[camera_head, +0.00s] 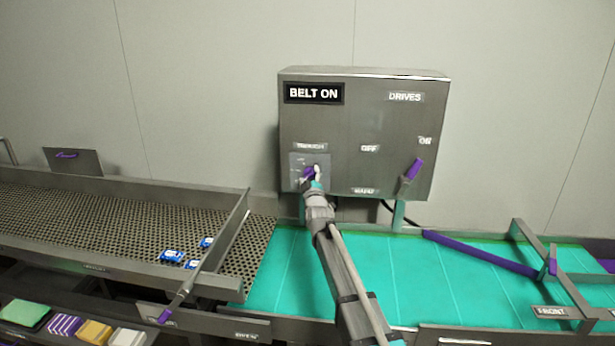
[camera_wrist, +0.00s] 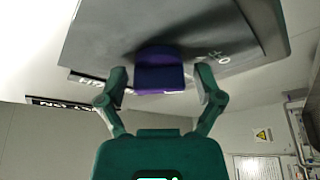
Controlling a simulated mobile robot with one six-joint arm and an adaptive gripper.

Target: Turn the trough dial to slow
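The trough dial (camera_head: 308,173) is a purple knob on a lighter plate at the lower left of the grey control box, under a small label that seems to read TROUGH. My gripper (camera_head: 315,181) is at the dial and covers part of it and its plate. In the wrist view the purple knob (camera_wrist: 160,72) lies between the two fingertips of my gripper (camera_wrist: 161,82), with a narrow gap showing on each side. The fingers look open around the knob. The marks on the dial's plate are too small or hidden to read.
The control box (camera_head: 350,130) also bears a BELT ON sign (camera_head: 314,93) and a purple-tipped DRIVES lever (camera_head: 410,175) to the dial's right. Below are a teal belt (camera_head: 470,270) and a perforated trough (camera_head: 110,220) with several blue packets (camera_head: 172,256).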

